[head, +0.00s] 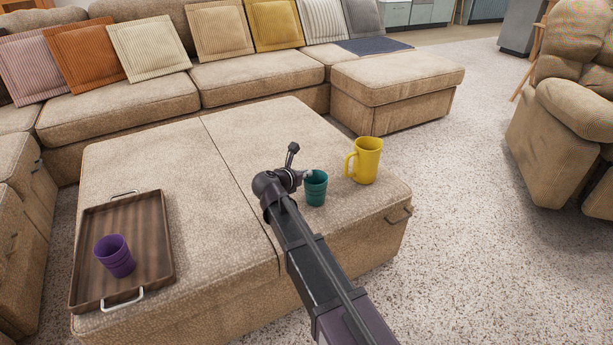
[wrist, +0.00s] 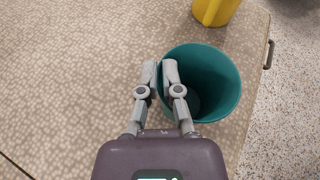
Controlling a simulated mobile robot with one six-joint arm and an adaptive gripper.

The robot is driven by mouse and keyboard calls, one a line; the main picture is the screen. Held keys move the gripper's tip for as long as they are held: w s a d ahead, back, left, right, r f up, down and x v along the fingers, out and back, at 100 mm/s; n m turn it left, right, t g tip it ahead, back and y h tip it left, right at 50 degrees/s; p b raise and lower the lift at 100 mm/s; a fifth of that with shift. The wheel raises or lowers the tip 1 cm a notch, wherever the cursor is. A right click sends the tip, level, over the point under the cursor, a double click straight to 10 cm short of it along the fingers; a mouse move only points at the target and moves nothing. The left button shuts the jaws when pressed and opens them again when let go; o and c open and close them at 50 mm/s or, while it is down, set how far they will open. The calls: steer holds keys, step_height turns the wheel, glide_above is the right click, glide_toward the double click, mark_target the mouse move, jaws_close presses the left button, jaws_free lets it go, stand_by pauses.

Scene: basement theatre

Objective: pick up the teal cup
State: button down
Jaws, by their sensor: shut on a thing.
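The teal cup (head: 316,188) stands upright on the beige ottoman (head: 150,150), right of the middle in the head view. In the wrist view the teal cup (wrist: 218,85) is seen from above, its open mouth facing up. My gripper (head: 300,174) is at the cup's left side. In the wrist view my gripper (wrist: 160,74) is shut on the cup's wall, with one finger outside the rim and one inside. Whether the cup's base touches the ottoman is hard to tell.
A yellow mug (head: 367,160) stands close behind and right of the cup. A wooden tray (head: 166,225) holding a purple cup (head: 115,257) is at the ottoman's left. The ottoman between tray and cup is clear. A sofa (head: 250,78) with cushions runs behind.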

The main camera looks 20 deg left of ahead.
steer(key=shift+r+p, duration=1.5)
steer(key=shift+r, duration=0.15)
steer(key=s+d+r+p, duration=0.1)
steer(key=s, duration=1.5)
steer(key=shift+r, duration=0.25)
steer(key=shift+p, duration=0.35)
